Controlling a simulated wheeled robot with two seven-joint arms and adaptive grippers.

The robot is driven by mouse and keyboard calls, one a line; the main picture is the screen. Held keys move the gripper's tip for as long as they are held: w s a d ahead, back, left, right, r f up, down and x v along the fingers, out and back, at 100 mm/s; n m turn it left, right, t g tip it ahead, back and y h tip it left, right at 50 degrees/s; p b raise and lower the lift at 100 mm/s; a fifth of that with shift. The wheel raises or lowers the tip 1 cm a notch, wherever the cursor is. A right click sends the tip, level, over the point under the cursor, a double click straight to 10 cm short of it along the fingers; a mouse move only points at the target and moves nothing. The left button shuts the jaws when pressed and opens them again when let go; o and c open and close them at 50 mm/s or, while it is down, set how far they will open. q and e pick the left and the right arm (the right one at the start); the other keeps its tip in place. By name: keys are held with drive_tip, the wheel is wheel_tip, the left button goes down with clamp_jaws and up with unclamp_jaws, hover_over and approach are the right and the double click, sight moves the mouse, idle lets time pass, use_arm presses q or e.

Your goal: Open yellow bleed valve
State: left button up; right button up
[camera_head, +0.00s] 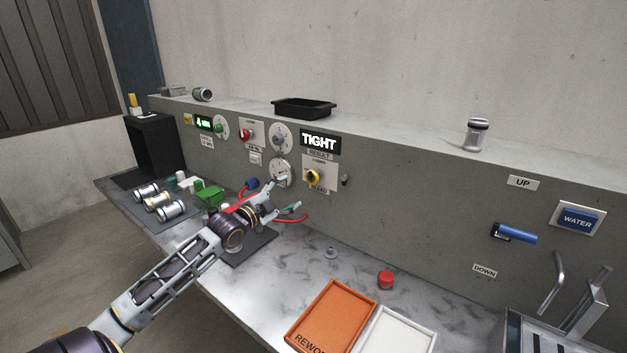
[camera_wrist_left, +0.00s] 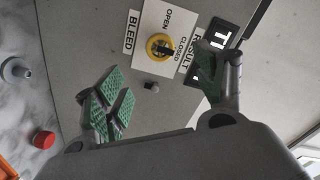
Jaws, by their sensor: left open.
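The yellow bleed valve (camera_head: 313,177) is a round yellow knob with a dark centre on a white plate, on the grey panel below the TIGHT display (camera_head: 320,141). In the left wrist view the knob (camera_wrist_left: 160,46) sits between the OPEN and CLOSED labels, beside a BLEED label (camera_wrist_left: 131,32). My left gripper (camera_head: 286,197) is open and empty in front of the panel, to the lower left of the knob. In the wrist view its green-padded fingers (camera_wrist_left: 162,90) spread on both sides below the knob, apart from it. My right gripper is not in view.
Dials, a red knob (camera_head: 244,134) and a small dark peg (camera_head: 345,181) are close to the valve. A red hose (camera_head: 292,219) and green block (camera_head: 208,192) lie near my gripper. An orange tray (camera_head: 333,312) and red cap (camera_head: 386,280) are on the bench.

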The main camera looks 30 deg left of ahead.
use_arm(q)
approach(310, 179)
drive_tip(key=shift+w, duration=1.25)
drive_tip(key=shift+w+d+r+p, duration=0.1)
drive_tip(key=shift+w+p, duration=0.15)
drive_tip(key=shift+w, duration=0.45)
drive_tip(key=shift+w+d+r+p, duration=0.1)
drive_tip(key=shift+w+p, duration=0.1)
drive_tip(key=shift+w, duration=1)
drive_tip(key=shift+w+d+f, duration=0.1)
drive_tip(key=shift+w, duration=0.65)
drive_tip(key=shift+w+d, duration=0.1)
drive_tip(key=shift+w, duration=1.4)
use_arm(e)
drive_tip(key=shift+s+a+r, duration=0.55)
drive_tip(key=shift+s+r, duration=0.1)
